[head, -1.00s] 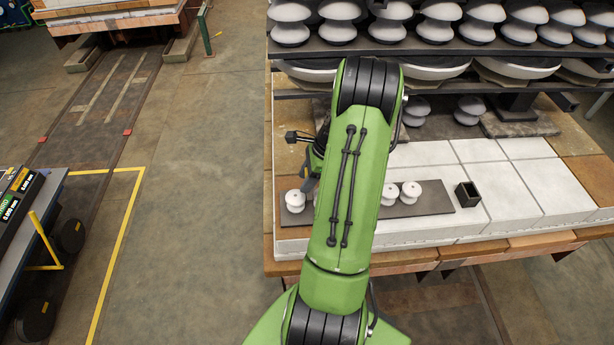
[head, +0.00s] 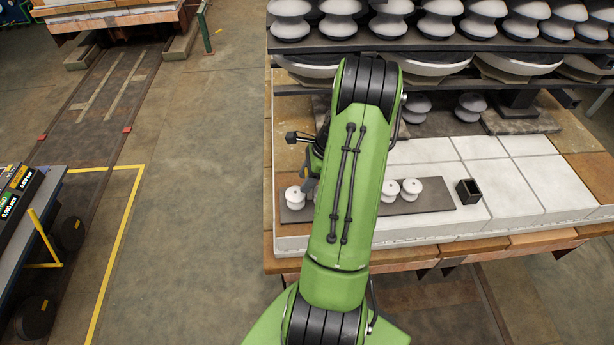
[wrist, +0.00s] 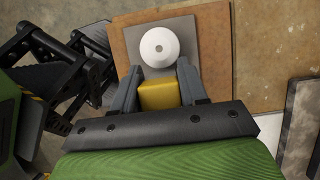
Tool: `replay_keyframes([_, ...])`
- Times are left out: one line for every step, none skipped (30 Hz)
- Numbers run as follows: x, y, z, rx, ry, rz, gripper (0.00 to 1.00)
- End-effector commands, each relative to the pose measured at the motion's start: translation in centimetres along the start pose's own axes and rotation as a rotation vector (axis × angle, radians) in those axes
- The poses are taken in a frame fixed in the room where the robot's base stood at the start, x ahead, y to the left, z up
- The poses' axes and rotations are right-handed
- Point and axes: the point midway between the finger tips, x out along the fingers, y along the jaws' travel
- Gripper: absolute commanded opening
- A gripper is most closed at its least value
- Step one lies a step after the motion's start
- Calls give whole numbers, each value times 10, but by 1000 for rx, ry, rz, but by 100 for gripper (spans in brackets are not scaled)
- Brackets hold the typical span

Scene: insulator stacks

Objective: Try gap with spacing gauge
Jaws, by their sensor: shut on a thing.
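My gripper (wrist: 158,88) is shut on a yellow block (wrist: 158,96), likely the spacing gauge, held between its two grey fingers in the wrist view. A white round insulator (wrist: 158,47) with a small centre hole stands just beyond the fingertips on a dark plate (wrist: 187,28). I cannot tell whether the block touches it. In the head view my arm hides the block and most of the gripper. The leftmost insulator (head: 294,197) shows beside the arm, and two more insulators (head: 390,189) (head: 411,188) stand to the right on the plate (head: 437,193).
A small open black box (head: 468,192) stands right of the plate on white tiles (head: 530,183). A shelf (head: 420,46) loaded with large insulators overhangs the back. A bench with a readout (head: 18,190) is at far left.

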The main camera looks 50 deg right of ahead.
Motion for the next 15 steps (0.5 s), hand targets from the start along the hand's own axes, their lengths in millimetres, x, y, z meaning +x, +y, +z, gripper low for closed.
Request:
replay_keyframes([1, 0, 0, 0, 0, 0, 9])
replay_keyframes([2, 0, -1, 0, 0, 0, 9])
replay_keyframes([2, 0, -1, 0, 0, 0, 9])
replay_keyframes([2, 0, -1, 0, 0, 0, 9])
replay_keyframes([3, 0, -1, 0, 0, 0, 9])
replay_keyframes([3, 0, -1, 0, 0, 0, 9])
replay_keyframes([4, 0, -2, 0, 0, 0, 9])
replay_keyframes([4, 0, -2, 0, 0, 0, 9])
replay_keyframes([5, 0, -2, 0, 0, 0, 9])
replay_keyframes([5, 0, -2, 0, 0, 0, 9])
replay_keyframes([6, 0, -2, 0, 0, 0, 9])
replay_keyframes([6, 0, -2, 0, 0, 0, 9])
replay_keyframes([6, 0, -3, 0, 0, 0, 9])
replay_keyframes([7, 0, -3, 0, 0, 0, 9])
replay_keyframes([8, 0, -3, 0, 0, 0, 9])
